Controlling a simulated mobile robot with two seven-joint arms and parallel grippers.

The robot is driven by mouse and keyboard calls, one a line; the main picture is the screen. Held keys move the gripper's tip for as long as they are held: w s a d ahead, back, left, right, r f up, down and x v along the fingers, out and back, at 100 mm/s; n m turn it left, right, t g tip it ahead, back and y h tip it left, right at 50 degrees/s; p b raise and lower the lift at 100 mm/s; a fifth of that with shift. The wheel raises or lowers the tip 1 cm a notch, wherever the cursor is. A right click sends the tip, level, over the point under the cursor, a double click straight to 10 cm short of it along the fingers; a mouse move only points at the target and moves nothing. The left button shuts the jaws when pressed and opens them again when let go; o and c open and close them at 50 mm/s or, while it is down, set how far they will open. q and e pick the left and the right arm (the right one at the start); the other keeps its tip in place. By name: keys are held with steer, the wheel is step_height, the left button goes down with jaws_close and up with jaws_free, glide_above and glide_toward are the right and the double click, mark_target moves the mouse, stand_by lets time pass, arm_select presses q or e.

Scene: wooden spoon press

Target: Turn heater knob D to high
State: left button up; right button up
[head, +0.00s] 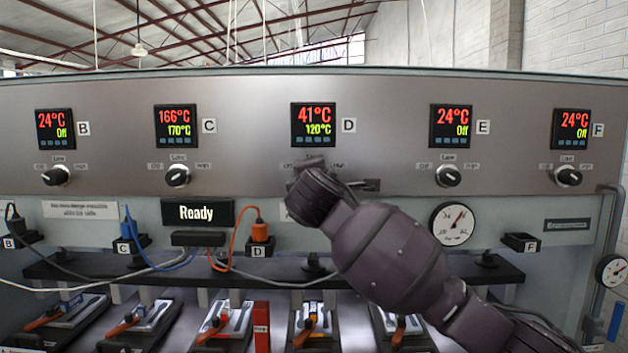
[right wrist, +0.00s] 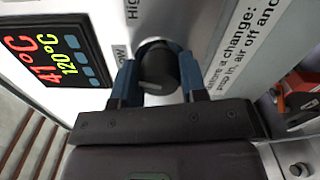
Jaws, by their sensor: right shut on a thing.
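Heater knob D (right wrist: 157,68) is a round black knob on the silver panel, seen in the right wrist view. My right gripper (right wrist: 156,84) has one blue fingertip on each side of the knob and is shut on it. In the head view, my right gripper (head: 325,178) and its arm hide knob D, below display D (head: 314,125). Display D reads 41°C in red and 120°C in green; it also shows in the right wrist view (right wrist: 52,50). The knob's exact setting is hard to tell. My left gripper is not in view.
Knobs B (head: 56,176), C (head: 177,175), E (head: 449,175) and F (head: 567,175) sit along the same panel. Display C (head: 176,128) reads 166°C and 170°C. A "Ready" sign (head: 197,213), an orange plug (head: 259,230) and a gauge (head: 452,224) are below.

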steer(key=m, duration=0.4)
steer(key=shift+f+m, duration=0.15)
steer(key=shift+m, duration=0.15)
steer(key=m, duration=0.4)
steer(key=shift+m, duration=0.3)
steer(key=o, duration=0.9)
steer(key=shift+s, duration=0.1)
steer(key=shift+s+b, duration=0.8)
steer(key=shift+s, duration=4.5)
